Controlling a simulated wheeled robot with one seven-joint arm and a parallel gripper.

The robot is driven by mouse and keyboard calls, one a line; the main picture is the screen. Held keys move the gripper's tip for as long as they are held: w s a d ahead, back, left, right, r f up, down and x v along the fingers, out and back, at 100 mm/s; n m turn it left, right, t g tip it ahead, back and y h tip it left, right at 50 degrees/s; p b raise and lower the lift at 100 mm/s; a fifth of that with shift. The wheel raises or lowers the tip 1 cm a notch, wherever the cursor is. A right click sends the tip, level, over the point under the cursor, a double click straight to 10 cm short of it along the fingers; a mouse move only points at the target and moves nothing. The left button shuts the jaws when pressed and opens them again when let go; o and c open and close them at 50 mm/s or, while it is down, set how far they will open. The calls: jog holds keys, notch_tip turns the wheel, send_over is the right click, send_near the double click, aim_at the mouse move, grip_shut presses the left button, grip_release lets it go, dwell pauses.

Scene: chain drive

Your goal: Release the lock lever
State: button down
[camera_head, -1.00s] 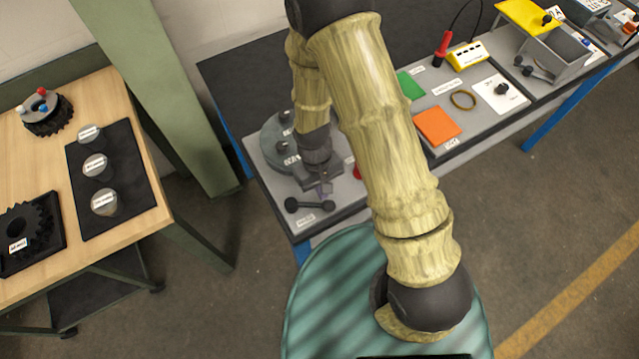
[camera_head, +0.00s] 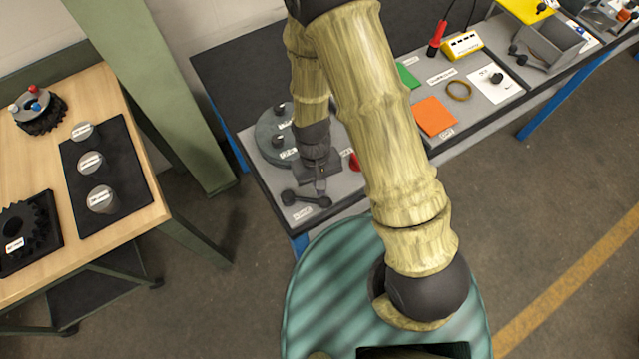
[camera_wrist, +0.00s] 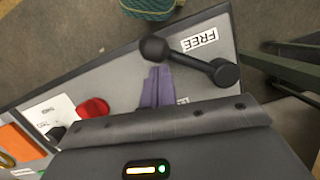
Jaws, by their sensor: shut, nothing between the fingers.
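The lock lever is a black bar with a round knob (camera_wrist: 153,48) at one end and a round pivot (camera_wrist: 224,72) at the other. It lies on the grey bench panel beside a white label reading FREE (camera_wrist: 200,41). In the head view the lever (camera_head: 305,199) is at the panel's front left corner, its knob on the right. My gripper (camera_head: 321,190) is over the knob end. In the wrist view its purple fingers (camera_wrist: 157,72) are shut and empty, pointing at the bar close to the knob. I cannot tell whether they touch it. A second label is partly hidden behind my gripper.
A red knob (camera_wrist: 93,108) is beside my gripper on the panel. A grey round plate (camera_head: 268,140) with black knobs lies behind my gripper. An orange pad (camera_head: 434,116) is further right. A wooden table (camera_head: 150,205) stands apart on the left.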

jog(key=p+v, duration=0.7)
jog(key=v, duration=0.2)
jog(key=shift+w+r, duration=0.15)
jog(key=shift+r, duration=0.1)
jog(key=d+r+m+t+y+b, duration=0.1)
jog(key=d+r+m+t+b, duration=0.3)
jog(key=d+r, duration=1)
jog(key=shift+w+d+r+t+b, duration=0.25)
jog(key=shift+d+r+t+b, duration=0.2)
jog(key=shift+d+b, duration=0.2)
